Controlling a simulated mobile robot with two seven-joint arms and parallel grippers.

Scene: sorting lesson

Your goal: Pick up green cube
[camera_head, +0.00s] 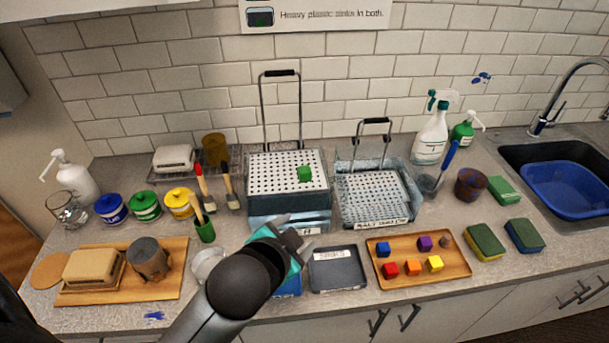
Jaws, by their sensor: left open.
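The green cube (304,174) lies on the perforated white top of a raised basket (262,184) with a tall handle, right of the top's middle. My left gripper (304,240) is open, in front of that basket and nearer to me than the cube. It is apart from the cube, and nothing shows between its fingers. The arm behind it covers part of the counter and of a blue thing below it. My right gripper is not in view.
A wooden tray (455,275) with several coloured cubes is at front right, beside a dark tray (337,280). A second handled basket (345,205) stands right of the first. Brushes (229,188) and paint pots (145,206) stand left. The sink (520,154) is far right.

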